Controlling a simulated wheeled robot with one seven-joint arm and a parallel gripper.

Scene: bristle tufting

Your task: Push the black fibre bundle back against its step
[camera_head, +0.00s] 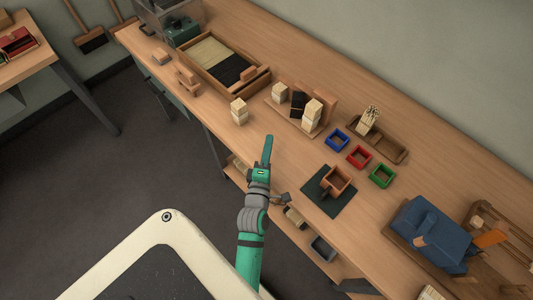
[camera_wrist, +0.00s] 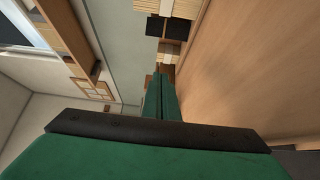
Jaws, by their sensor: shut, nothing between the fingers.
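In the head view a black bundle (camera_head: 297,103) stands on a low wooden stand (camera_head: 283,115) with an upright brown back. Pale bundles stand to its left (camera_head: 279,93) and right (camera_head: 312,110). The bundle looks tilted; I cannot tell whether it touches a step. In the wrist view two dark blocks (camera_wrist: 155,27) (camera_wrist: 181,29) show near the top among pale ones; I cannot tell which is the bundle. My gripper (camera_head: 268,140) is shut and empty over the front of the bench, left of and nearer than the stand. Its closed fingers show in the wrist view (camera_wrist: 161,95).
A tray (camera_head: 190,70) of pale and black fibres lies at the back left. A pale bundle (camera_head: 239,111) stands alone before it. Blue (camera_head: 337,139), red (camera_head: 358,157) and green (camera_head: 382,176) boxes lie right of the stand. A wooden box (camera_head: 338,180) sits on a dark mat.

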